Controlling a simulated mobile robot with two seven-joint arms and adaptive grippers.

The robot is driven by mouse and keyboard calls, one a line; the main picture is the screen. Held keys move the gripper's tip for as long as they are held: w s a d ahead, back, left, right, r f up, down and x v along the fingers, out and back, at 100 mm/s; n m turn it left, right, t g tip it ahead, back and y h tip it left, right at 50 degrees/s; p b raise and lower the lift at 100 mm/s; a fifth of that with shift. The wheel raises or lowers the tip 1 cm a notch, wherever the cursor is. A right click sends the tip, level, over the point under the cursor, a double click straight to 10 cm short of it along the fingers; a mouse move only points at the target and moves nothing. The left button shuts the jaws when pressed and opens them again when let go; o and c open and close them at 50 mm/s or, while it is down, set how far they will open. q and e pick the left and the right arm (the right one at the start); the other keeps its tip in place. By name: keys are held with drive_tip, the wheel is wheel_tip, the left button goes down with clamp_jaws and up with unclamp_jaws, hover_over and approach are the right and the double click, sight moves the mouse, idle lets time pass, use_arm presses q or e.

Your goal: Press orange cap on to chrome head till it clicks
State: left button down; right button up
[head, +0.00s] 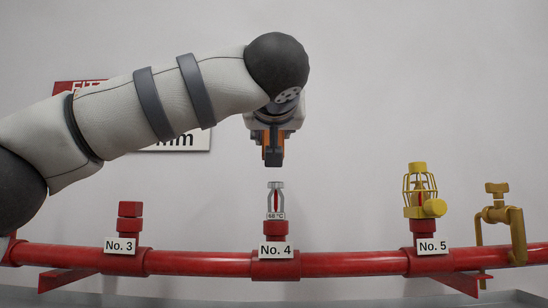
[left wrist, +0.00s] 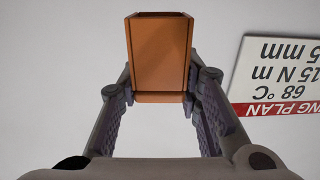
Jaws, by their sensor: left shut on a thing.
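The orange cap (left wrist: 160,52) is between the two fingers of my left gripper (head: 273,157), which is shut on it. In the head view only thin orange strips of the cap (head: 290,137) show behind the dark finger. The chrome head (head: 276,197), with a red bulb and a 68 °C tag, stands upright on the red pipe at No. 4. My left gripper is above the chrome head, with a visible gap between them. The cap's underside is hidden. My right gripper is not in view.
A red pipe (head: 200,262) runs across the wall. A red plug (head: 130,210) is at No. 3. A yellow caged head (head: 419,192) is at No. 5, with a brass clamp (head: 498,215) to its right. A wall sign (left wrist: 285,75) is partly hidden by my arm in the head view.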

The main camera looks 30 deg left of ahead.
use_arm(q)
drive_tip(key=shift+w+d+h, duration=0.1)
drive_tip(key=shift+w+h, duration=0.2)
drive_tip(key=shift+s+d+r, duration=0.15)
drive_tip(key=shift+s+d, duration=0.05)
drive_tip(key=shift+s, duration=0.15)
drive_tip(key=shift+f, duration=1.55)
drive_tip(key=shift+f, duration=3.15)
drive_tip(key=c, duration=1.1)
unclamp_jaws()
drive_tip(key=shift+v, duration=3.9)
